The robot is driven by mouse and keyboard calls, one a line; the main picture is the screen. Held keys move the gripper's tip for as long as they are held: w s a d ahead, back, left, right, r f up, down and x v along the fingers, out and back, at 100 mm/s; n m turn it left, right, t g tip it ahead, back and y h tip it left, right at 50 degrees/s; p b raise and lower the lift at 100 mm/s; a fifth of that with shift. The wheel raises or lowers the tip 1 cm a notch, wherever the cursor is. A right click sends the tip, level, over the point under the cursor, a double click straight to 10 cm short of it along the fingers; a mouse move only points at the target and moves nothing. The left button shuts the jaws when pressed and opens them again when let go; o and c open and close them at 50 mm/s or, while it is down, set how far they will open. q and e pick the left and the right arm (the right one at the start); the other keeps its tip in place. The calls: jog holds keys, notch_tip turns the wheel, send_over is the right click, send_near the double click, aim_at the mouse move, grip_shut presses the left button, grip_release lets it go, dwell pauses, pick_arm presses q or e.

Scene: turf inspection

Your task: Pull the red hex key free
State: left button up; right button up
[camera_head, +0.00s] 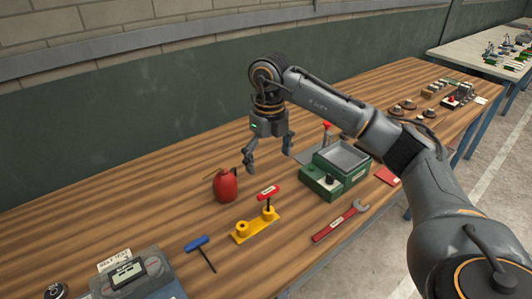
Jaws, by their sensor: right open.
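The red hex key (268,193) has a T-shaped handle and stands in a yellow holder (242,231), at its right end. The holder's left end shows an empty round hole. A blue T-handled key (197,243) lies on the table, left of the holder. My right gripper (268,160) hangs pointing down above and behind the red key. Its fingers are spread, with nothing between them, and apart from the key. The key's lower shaft is hidden in the holder. My left gripper is out of view.
A red oil can (225,187) stands left of my right gripper. A green box with a grey tray (343,157) stands to the right, and a red wrench (342,221) lies near the front edge. A meter (127,271) sits at bottom left. Bare wood surrounds the holder.

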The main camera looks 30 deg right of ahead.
aim_at(269, 191)
notch_tip(269, 191, down, 12)
jog(key=shift+f+p, duration=0.2)
jog(key=shift+p, duration=1.05)
jog(key=shift+r, duration=0.1)
jog(key=c, duration=1.3)
